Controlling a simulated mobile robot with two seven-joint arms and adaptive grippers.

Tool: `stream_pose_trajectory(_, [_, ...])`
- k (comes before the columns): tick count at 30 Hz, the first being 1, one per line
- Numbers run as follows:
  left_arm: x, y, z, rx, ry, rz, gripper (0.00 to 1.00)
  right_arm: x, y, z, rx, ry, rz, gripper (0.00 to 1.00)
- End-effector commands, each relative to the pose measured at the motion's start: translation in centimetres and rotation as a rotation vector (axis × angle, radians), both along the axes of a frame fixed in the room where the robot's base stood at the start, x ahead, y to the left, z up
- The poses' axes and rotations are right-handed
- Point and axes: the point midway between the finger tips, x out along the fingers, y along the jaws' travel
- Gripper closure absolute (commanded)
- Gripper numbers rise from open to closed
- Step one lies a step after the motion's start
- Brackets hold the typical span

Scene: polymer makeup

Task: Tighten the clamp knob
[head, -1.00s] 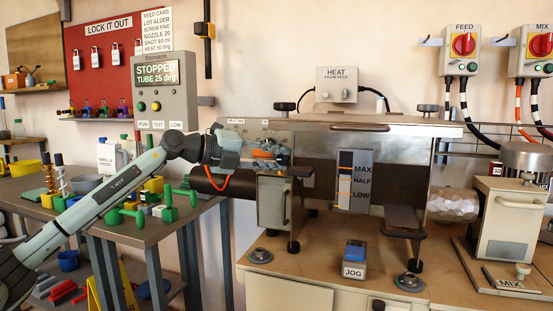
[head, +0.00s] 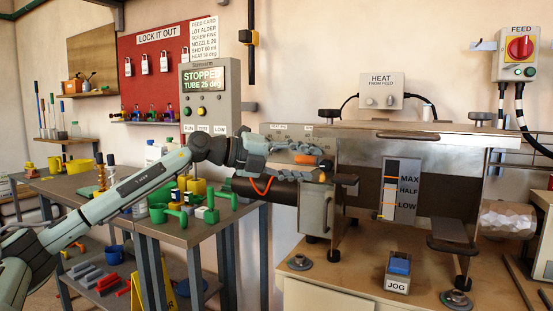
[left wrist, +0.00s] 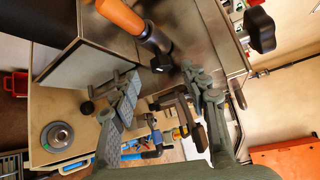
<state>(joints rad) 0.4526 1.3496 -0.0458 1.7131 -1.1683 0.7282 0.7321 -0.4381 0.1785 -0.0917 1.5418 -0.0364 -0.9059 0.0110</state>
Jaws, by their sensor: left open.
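My left gripper (head: 322,163) is at the upper left end of the metal machine, its fingers apart. In the left wrist view its open, empty fingers (left wrist: 165,95) point at the machine, with an orange handle (left wrist: 120,14) on a metal shaft ahead of them. An orange piece (head: 305,159) shows beside the fingers in the head view. A black lobed knob (left wrist: 261,30) shows apart from the fingers in the left wrist view. I cannot tell which is the clamp knob. My right gripper is not seen.
The metal machine (head: 358,190) stands on a bench with a JOG button box (head: 398,272) in front. A dark tube (head: 265,190) runs left under my wrist. A control panel (head: 208,95) reads STOPPED. A crowded side table (head: 205,230) lies below my left arm.

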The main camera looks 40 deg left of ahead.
Motion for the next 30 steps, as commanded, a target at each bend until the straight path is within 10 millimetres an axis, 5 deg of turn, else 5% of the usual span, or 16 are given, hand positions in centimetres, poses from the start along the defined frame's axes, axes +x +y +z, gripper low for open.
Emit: stream_pose_trajectory(30, [-6.9,3.9,1.7,0.003,-0.001,-0.002,0.55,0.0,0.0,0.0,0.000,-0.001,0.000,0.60])
